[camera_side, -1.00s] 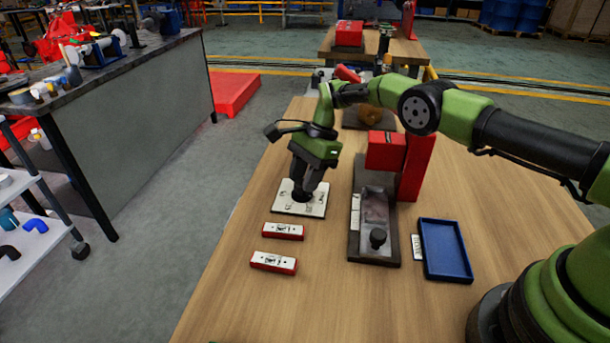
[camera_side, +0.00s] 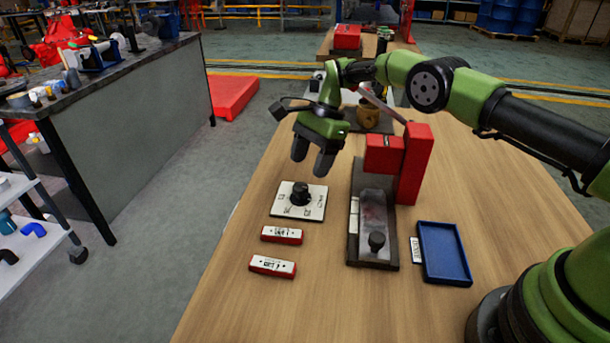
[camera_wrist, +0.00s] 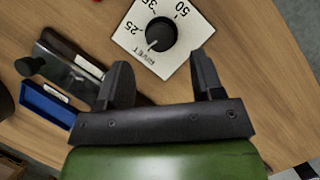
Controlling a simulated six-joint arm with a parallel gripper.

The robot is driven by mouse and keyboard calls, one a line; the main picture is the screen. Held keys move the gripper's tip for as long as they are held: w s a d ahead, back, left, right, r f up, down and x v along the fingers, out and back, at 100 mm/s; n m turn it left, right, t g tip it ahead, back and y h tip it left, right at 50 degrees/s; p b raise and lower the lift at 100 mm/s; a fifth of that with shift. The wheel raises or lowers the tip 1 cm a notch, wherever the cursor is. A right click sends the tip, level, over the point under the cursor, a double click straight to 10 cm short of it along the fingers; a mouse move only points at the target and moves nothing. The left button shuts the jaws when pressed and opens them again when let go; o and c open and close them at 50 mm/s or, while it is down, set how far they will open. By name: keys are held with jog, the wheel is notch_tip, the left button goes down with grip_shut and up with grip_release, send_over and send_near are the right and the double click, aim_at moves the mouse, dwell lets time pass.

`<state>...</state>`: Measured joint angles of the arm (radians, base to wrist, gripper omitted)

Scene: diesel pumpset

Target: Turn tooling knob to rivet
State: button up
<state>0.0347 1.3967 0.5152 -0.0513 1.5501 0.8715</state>
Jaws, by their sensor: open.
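The black tooling knob (camera_side: 300,193) stands on a square white dial plate (camera_side: 281,207) on the wooden table. In the wrist view the knob (camera_wrist: 161,34) is between the marks 25, 35, 50 and RIVET on the plate (camera_wrist: 185,65). A small pale mark on the knob faces the RIVET word. My gripper (camera_side: 311,164) is above the plate, clear of the knob, with its fingers apart and nothing between them. In the wrist view the gripper (camera_wrist: 160,72) has its two fingers on either side of the knob's line, not touching it.
Two red-and-white blocks (camera_side: 282,235) (camera_side: 272,267) lie in front of the plate. To the right stand a dark fixture with a black knob (camera_side: 377,241) and a tall red block (camera_side: 414,165), then a blue tray (camera_side: 445,252). The table's front is clear.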

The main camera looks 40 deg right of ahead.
jog(key=v, duration=0.5)
jog(key=shift+d+r, duration=0.1)
jog(key=n+t+h, duration=0.5)
jog(key=n, duration=1)
send_near(300, 185)
jog(key=x, duration=0.8)
jog(key=shift+w+f, duration=0.15)
jog(key=shift+f, duration=0.15)
jog(key=shift+c, duration=0.2)
jog(key=c, duration=0.9)
jog(key=shift+n, duration=0.3)
